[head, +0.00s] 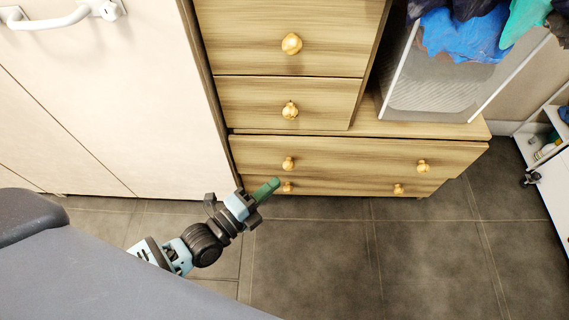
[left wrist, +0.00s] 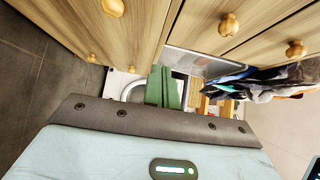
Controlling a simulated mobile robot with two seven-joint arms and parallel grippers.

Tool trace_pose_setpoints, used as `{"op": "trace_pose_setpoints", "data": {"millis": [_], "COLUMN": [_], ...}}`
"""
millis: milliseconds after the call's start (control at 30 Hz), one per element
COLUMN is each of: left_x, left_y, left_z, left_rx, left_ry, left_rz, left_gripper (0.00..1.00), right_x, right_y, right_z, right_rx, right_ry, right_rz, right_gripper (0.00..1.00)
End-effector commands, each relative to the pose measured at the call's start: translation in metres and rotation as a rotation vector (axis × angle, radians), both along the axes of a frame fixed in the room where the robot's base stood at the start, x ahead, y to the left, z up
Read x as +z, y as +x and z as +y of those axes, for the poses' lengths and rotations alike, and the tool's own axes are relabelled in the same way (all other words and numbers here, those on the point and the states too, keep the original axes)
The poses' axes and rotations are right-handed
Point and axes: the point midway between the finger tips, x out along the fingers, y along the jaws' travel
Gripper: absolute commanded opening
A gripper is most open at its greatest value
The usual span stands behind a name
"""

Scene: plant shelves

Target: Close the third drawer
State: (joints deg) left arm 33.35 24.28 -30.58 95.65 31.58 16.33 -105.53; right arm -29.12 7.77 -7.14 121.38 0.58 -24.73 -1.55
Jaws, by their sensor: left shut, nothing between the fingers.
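A wooden dresser holds two narrower upper drawers and two wide lower ones. The third drawer (head: 355,155) from the top is wide, with two round knobs; no open gap shows above its front, and I cannot tell whether it stands slightly out. The fourth drawer (head: 340,188) lies below it, partly hidden. My left gripper (head: 268,188) is shut and empty, its green fingers close to the lower left knob; contact is unclear. The fingers also show in the left wrist view (left wrist: 164,88), with wooden fronts and knobs around them. My right gripper is not in view.
A pale cabinet (head: 110,100) with a white handle stands left of the dresser. A mesh basket (head: 430,85) with blue and dark cloth sits on its right side. A white cart (head: 550,180) stands at far right. The dark tiled floor (head: 370,260) in front is clear.

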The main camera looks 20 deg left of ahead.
Motion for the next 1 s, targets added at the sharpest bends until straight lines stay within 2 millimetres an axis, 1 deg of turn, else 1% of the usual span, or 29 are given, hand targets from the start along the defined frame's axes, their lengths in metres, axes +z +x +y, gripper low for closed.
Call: {"op": "trace_pose_setpoints", "data": {"millis": [500, 700, 833, 1000], "left_x": [-0.002, -0.003, -0.002, -0.001], "left_y": [0.082, 0.107, 0.115, 0.119], "left_z": [-0.042, -0.033, -0.030, -0.029], "left_rx": [-0.001, -0.001, -0.001, -0.001], "left_ry": [-0.003, 0.000, 0.001, 0.000], "left_rz": [0.000, 0.001, 0.002, 0.002], "left_gripper": [0.00, 0.00, 0.00, 0.00], "right_x": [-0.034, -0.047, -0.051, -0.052], "right_y": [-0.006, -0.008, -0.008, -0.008], "right_z": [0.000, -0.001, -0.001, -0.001], "right_rx": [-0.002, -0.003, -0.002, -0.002], "right_ry": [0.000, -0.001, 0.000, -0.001], "right_rz": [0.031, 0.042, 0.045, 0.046], "right_gripper": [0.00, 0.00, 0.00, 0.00]}}
